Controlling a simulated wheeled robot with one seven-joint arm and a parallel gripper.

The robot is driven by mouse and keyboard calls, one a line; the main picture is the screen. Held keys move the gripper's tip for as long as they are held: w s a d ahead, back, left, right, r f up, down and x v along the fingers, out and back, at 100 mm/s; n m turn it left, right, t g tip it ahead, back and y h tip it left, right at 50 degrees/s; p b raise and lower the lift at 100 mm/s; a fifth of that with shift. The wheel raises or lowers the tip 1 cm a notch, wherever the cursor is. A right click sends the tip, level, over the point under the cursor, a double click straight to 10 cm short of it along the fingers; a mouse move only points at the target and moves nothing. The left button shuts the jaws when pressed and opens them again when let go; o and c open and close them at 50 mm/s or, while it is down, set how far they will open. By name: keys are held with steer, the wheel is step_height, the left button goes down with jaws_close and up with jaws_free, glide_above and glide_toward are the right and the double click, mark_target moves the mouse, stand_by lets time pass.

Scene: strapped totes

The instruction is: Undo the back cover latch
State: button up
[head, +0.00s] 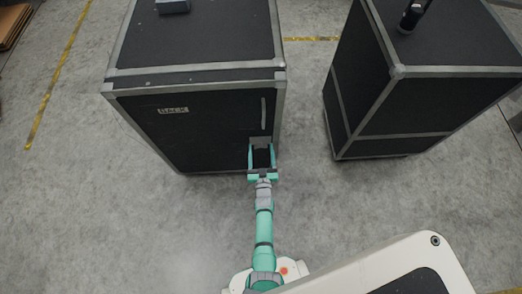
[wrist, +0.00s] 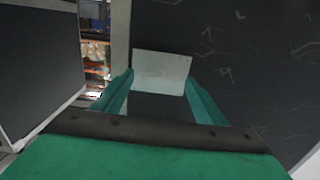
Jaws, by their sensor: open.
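A black case (head: 200,132) with grey edges stands ahead of me, and its near face carries a label reading BACK (head: 173,110). A light grey plate (head: 261,141), which looks like the cover latch, sits low on the right side of that face. It also shows in the wrist view (wrist: 161,68), against the dark panel. My gripper (head: 262,148) is open, with one green finger on each side of the plate. In the wrist view the fingers (wrist: 160,84) flank the plate; I cannot tell whether they touch it.
A narrow upright grey bar (head: 263,113) is on the same face above the plate. A second black case (head: 425,107) stands to the right, with a floor gap between. A small grey box (head: 173,6) lies on the first case.

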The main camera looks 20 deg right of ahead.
steer(key=c, duration=1.1)
steer(key=shift+o, duration=0.2)
steer(key=shift+n, duration=0.3)
steer(key=shift+a+f+n, duration=0.1)
steer(key=shift+a+n, duration=0.05)
steer(key=shift+n, duration=4.15)
steer(key=shift+a+f+n, duration=0.1)
steer(key=shift+n, duration=4.2)
